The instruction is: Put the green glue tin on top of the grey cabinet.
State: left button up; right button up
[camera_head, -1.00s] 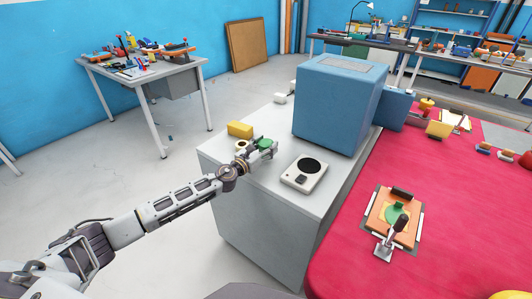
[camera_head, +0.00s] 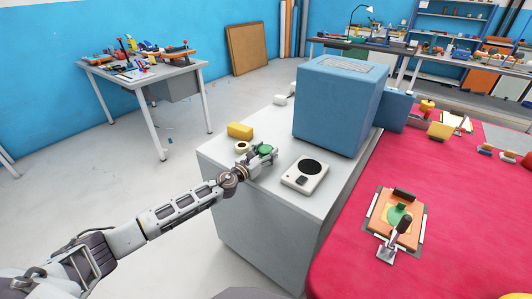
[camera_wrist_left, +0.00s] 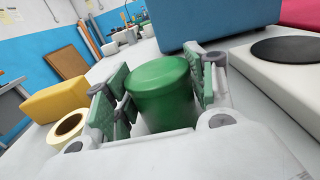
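The green glue tin (camera_head: 265,149) is at the far left part of the grey cabinet (camera_head: 262,215). In the left wrist view the tin (camera_wrist_left: 160,95) stands between the two fingers, lid up. My left gripper (camera_head: 263,153) reaches in over the cabinet top, with a finger on each side of the tin. The finger pads (camera_wrist_left: 106,108) are close to the tin; I cannot tell whether they touch it. The underside of the tin is hidden, so contact with the cabinet top is unclear. My right gripper is not in view.
A yellow block (camera_head: 240,130) and a tape roll (camera_head: 242,147) lie left of the tin. A white device with a black disc (camera_head: 304,175) lies to its right. A large blue box (camera_head: 340,105) stands behind. A red table (camera_head: 350,260) adjoins on the right.

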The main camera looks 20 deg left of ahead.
pick_arm(q)
jog(key=o, duration=0.3)
jog(key=shift+r, duration=0.15)
